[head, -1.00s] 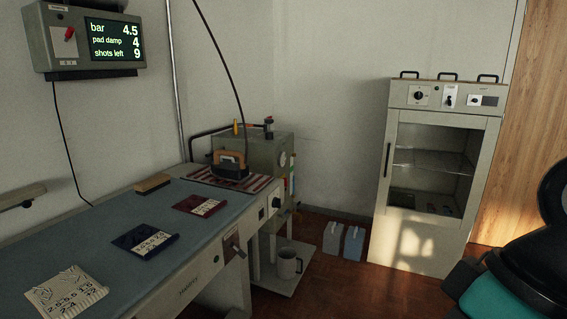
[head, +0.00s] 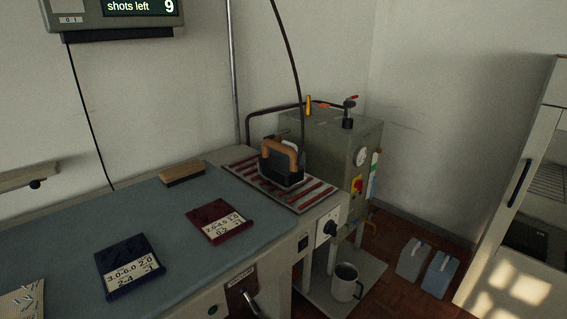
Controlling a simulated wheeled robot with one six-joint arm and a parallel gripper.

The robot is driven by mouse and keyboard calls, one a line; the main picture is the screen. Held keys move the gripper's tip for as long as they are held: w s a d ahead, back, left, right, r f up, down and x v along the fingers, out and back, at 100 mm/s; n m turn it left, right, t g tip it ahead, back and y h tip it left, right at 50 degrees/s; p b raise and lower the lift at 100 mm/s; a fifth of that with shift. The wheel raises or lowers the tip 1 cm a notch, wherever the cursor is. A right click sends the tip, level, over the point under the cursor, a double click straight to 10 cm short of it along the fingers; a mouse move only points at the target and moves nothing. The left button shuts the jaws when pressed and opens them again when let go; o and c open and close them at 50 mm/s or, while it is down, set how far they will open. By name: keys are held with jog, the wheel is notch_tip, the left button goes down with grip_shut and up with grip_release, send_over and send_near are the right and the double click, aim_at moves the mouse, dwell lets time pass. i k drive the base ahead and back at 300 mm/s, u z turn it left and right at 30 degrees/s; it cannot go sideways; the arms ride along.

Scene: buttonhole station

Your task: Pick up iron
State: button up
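The iron (head: 284,166) stands on a red-and-white striped rest (head: 316,193) at the far right end of the table. It has a dark body and an arched tan-brown handle (head: 281,148) on top. A dark hose or cord rises from it toward the top of the picture. My gripper is not in the head view, and nothing is seen touching the iron.
A metal boiler box (head: 335,140) with a gauge stands behind the iron.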

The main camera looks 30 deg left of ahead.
aim_at(284, 172)
jog(key=u, duration=0.3)
jog(key=i, duration=0.7)
jog(key=u, duration=1.35)
jog(key=i, duration=0.7)
jog(key=u, duration=0.7)
